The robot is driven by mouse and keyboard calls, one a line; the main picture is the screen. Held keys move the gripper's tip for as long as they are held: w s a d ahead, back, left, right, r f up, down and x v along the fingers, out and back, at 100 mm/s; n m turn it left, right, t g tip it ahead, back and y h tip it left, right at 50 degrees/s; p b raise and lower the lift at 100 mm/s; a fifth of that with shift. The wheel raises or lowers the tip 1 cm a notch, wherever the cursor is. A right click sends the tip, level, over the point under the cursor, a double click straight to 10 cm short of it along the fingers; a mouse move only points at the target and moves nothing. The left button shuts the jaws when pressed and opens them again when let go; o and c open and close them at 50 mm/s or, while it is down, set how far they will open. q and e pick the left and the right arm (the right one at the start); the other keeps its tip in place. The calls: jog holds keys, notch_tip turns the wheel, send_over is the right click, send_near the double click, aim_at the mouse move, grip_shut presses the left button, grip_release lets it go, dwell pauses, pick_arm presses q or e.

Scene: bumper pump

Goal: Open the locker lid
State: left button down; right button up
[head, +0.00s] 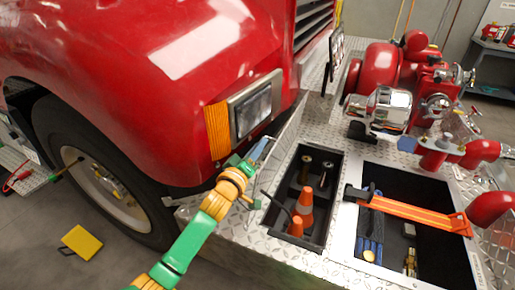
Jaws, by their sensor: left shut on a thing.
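The locker (327,233) is a dark recessed box in the diamond-plate bumper, with two orange cones (304,206) and rod-like fittings inside. Its interior is uncovered. A thin metal panel, seemingly the locker lid (285,137), stands raised along the locker's left side, seen nearly edge-on. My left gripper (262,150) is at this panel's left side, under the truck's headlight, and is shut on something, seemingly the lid. The exact contact is too small to make out. My right gripper is out of view.
The red truck body and headlight (252,114) are close behind my left gripper. A second open bin (437,262) on the right has an orange strap (415,212) across it. Red and chrome pump parts (388,108) stand behind. A yellow block (82,243) lies on the floor.

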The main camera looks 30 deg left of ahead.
aim_at(273, 153)
pick_arm(q)
jog(key=shift+f, duration=0.5)
jog(key=shift+m, duration=0.6)
jog(key=d, duration=0.4)
jog(key=shift+w+d+p, duration=0.1)
jog(key=shift+d+p, duration=0.15)
jog(key=shift+p, duration=0.1)
jog(key=c, duration=1)
grip_release()
jog(key=shift+a, duration=0.15)
jog(key=shift+c, duration=0.2)
jog(key=shift+o, duration=0.9)
jog(key=shift+a, duration=0.15)
jog(key=shift+a+r, duration=0.1)
jog(key=shift+a, duration=0.1)
jog(key=shift+s+d, duration=0.15)
jog(key=shift+s, duration=0.3)
jog(key=s, duration=0.6)
jog(key=shift+s+b, duration=0.1)
jog(key=shift+b, duration=0.2)
